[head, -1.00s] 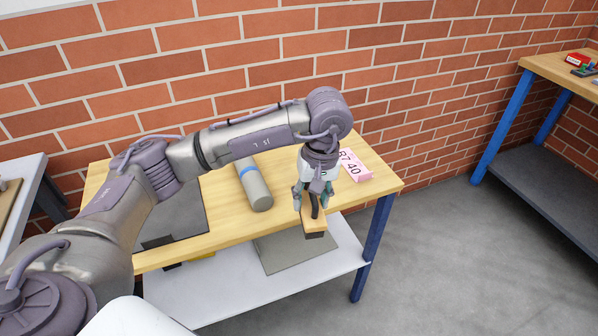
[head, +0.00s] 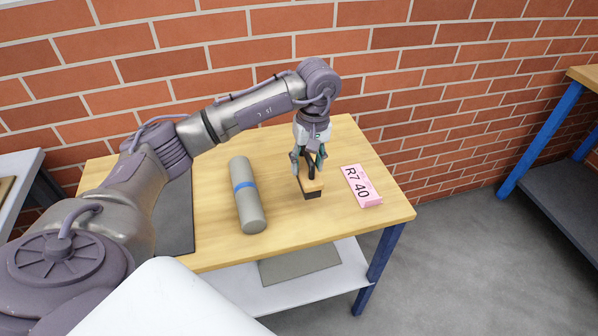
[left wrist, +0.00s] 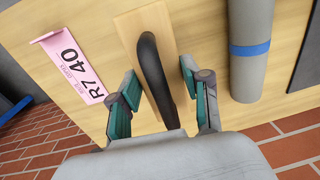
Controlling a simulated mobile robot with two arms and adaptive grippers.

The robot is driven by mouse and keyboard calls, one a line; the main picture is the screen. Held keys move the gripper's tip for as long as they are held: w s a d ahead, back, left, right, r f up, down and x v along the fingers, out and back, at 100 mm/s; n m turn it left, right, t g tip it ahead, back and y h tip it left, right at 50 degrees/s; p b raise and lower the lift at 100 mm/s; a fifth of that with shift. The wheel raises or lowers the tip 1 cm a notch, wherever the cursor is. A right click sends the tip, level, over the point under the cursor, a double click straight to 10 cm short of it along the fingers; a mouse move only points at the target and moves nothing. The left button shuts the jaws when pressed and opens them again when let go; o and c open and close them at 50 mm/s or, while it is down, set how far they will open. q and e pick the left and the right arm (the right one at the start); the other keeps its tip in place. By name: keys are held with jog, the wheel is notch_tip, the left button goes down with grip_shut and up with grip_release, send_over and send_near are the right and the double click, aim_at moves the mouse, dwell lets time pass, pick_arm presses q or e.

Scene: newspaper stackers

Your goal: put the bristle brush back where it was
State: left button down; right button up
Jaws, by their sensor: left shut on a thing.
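The bristle brush (head: 312,186) has a light wooden block, dark bristles and a black arched handle. In the head view it is upright at the right part of the wooden table (head: 280,245), between the grey roll and the pink card. I cannot tell whether its bristles touch the tabletop. My left gripper (head: 309,165) is above the brush and shut on its handle. In the left wrist view the brush (left wrist: 133,24) lies between the teal fingers (left wrist: 155,95), which partly flank the black handle. My right gripper is not in view.
A grey roll with a blue band (head: 250,215) lies left of the brush. A pink card reading R7 40 (head: 360,186) stands to its right. A dark flat sheet (head: 177,225) lies at the table's left. A brick wall (head: 420,100) is behind. Tabletop in front of the brush is clear.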

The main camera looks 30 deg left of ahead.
aim_at(299, 176)
pick_arm(q)
jog(key=shift+a+f, duration=0.8)
jog(key=shift+a, duration=0.35)
jog(key=shift+s+f, duration=0.1)
jog(key=shift+f, duration=0.2)
notch_tip(299, 176, down, 2)
jog(key=shift+f+p, duration=0.25)
jog(key=shift+p, duration=0.3)
jog(key=shift+f, duration=0.6)
jog(key=c, duration=0.7)
grip_release()
jog(key=shift+r, duration=0.1)
jog(key=shift+o, duration=0.9)
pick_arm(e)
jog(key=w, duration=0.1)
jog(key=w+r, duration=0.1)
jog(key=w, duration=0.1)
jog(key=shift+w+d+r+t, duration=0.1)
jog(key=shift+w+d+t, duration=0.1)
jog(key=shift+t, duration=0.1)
